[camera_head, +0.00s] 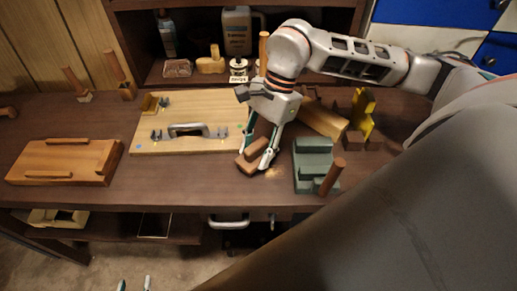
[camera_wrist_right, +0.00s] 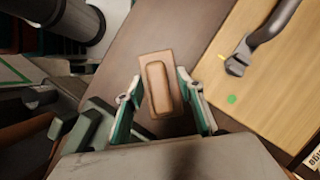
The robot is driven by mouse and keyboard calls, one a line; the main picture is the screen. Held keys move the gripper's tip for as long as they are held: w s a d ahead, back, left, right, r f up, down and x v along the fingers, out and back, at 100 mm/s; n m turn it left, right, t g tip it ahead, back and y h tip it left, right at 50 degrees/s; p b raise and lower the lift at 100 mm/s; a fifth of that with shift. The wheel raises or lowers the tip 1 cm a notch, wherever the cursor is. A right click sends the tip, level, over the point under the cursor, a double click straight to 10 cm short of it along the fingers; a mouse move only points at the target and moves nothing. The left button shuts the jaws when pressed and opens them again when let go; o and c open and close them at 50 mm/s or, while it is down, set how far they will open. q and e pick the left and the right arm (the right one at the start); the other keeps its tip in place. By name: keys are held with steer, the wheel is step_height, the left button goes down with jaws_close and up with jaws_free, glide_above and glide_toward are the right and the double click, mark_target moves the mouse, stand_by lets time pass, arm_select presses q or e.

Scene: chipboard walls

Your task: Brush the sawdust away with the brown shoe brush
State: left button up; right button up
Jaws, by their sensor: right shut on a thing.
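The brown shoe brush (camera_head: 250,162) is a wooden block with a raised grip, low over the dark workbench (camera_head: 190,180). My right gripper (camera_head: 257,160) is shut on it, one finger on each side. In the right wrist view the brush (camera_wrist_right: 160,88) sits between the two fingers of the gripper (camera_wrist_right: 160,112). I cannot tell whether its underside touches the bench. A faint lighter patch beside it may be sawdust, but I cannot make it out clearly. My left gripper (camera_head: 134,284) shows only its two fingertips at the bottom edge, apart and empty, over the floor.
A light board (camera_head: 190,139) with a metal handle lies left of the brush. A green-grey block tool (camera_head: 313,160) with a wooden knob stands close on the right. A wooden board (camera_head: 62,161) lies at the left. Bare bench lies between the boards.

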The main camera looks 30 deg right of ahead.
steer(key=shift+w+a, duration=0.35)
steer(key=shift+a, duration=0.2)
steer(key=shift+d, duration=0.15)
steer(key=shift+s+d+r, duration=0.1)
steer(key=shift+s+d, duration=0.3)
steer(key=shift+d, duration=0.2)
steer(key=shift+s+d, duration=0.35)
steer(key=shift+d, duration=0.25)
steer(key=shift+s+d, duration=0.1)
steer(key=shift+s+d+b, duration=0.3)
steer(key=shift+d+b, duration=0.15)
steer(key=shift+s, duration=0.1)
steer(key=shift+s+a, duration=1)
steer(key=shift+a, duration=0.05)
